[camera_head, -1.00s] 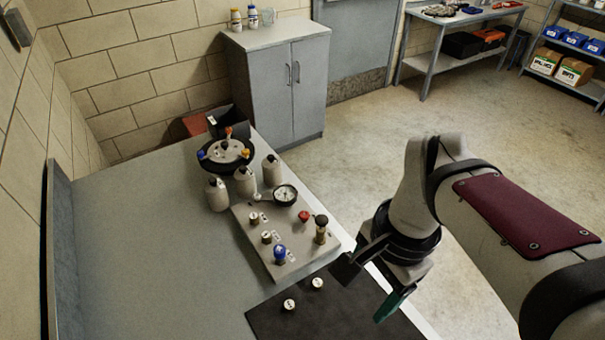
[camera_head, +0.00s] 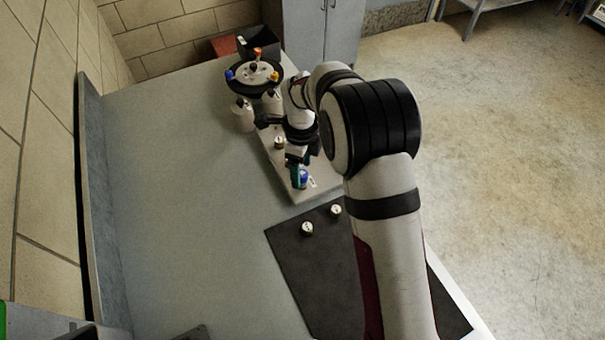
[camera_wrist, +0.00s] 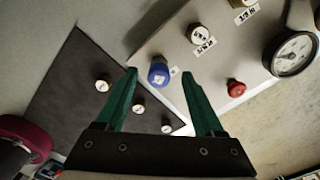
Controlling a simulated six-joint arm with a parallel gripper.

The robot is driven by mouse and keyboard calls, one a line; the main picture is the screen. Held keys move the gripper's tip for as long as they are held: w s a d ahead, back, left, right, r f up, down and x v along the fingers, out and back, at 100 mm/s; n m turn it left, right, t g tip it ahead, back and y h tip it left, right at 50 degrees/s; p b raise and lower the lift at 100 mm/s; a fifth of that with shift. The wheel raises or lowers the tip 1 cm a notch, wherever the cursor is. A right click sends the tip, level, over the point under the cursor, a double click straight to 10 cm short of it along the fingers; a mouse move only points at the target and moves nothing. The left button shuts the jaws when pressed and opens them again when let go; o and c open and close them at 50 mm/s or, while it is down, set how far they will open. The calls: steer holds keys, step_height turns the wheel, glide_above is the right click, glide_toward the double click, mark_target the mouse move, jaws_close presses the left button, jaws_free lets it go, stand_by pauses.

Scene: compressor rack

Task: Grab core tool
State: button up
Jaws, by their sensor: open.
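A blue-capped piece (camera_wrist: 158,76) stands at the corner of the grey fitting block (camera_wrist: 212,72); it also shows in the head view (camera_head: 302,178). No label marks which piece is the core tool. My gripper (camera_wrist: 159,72) is open and empty, its green fingers pointing at the blue cap. In the wrist view the cap lies between the two fingertips, seemingly beyond them; I cannot tell the remaining distance. In the head view my gripper (camera_head: 299,172) is over the block beside the blue cap and partly hides it.
A pressure gauge (camera_wrist: 293,54), a red knob (camera_wrist: 236,89) and a white-capped fitting (camera_wrist: 200,34) are on the block. A black mat (camera_head: 325,265) holds small white caps (camera_head: 307,228). A round carousel (camera_head: 255,77) stands behind. The bench's left side is clear.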

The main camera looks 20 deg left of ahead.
step_height(320, 180, down, 3)
steer(key=shift+f, duration=0.1)
jaws_close()
stand_by(0.3)
steer(key=shift+r, duration=0.2)
